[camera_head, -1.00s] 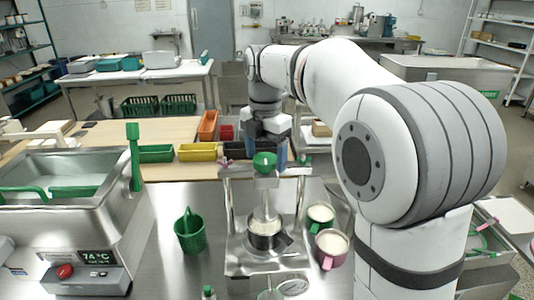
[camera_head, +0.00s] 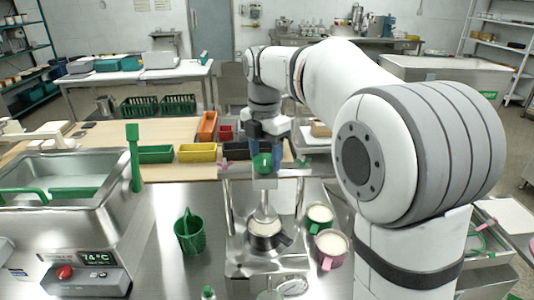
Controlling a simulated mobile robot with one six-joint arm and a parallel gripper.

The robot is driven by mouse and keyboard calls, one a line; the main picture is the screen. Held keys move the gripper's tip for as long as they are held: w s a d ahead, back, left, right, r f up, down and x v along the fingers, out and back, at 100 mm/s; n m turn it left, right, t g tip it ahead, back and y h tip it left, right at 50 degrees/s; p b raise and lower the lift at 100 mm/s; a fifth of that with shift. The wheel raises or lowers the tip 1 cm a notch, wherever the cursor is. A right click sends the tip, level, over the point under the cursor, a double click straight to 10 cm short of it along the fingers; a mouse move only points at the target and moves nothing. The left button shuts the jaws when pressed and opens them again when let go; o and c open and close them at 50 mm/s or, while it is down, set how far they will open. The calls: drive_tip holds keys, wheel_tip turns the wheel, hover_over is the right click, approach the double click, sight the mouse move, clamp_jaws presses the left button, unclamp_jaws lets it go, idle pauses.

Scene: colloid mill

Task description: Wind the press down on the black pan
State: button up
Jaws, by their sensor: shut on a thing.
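The press stands in the middle of the steel table, with a metal frame (camera_head: 229,212) and a green knob (camera_head: 263,162) on top of its screw. A pale surface shows inside the pan. My gripper (camera_head: 265,165) points down over the press from behind and is shut on the green knob. One finger shows in front of the knob; the other is largely hidden behind it. Whether the press plate touches the contents cannot be told.
A green cup (camera_head: 320,215) and a pink cup (camera_head: 331,244), both with pale contents, stand close right of the press. A steel bath (camera_head: 70,190) fills the left side. Coloured bins (camera_head: 198,152) lie behind.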

drive_tip(key=m+p, duration=0.1)
drive_tip(key=m, duration=0.3)
drive_tip(key=shift+r, duration=0.1)
drive_tip(key=m+p, duration=0.1)
drive_tip(key=m, duration=0.2)
drive_tip(key=shift+m, duration=0.3)
drive_tip(key=m+p, duration=0.2)
drive_tip(key=m, duration=0.8)
drive_tip(key=shift+m, duration=0.4)
drive_tip(key=m+p, duration=0.1)
drive_tip(key=m, duration=0.2)
drive_tip(key=shift+m, duration=0.3)
drive_tip(key=m, duration=0.6)
drive_tip(key=shift+m+p, duration=0.3)
drive_tip(key=shift+m, duration=0.1)
drive_tip(key=o, duration=1)
drive_tip(key=shift+c, duration=0.2)
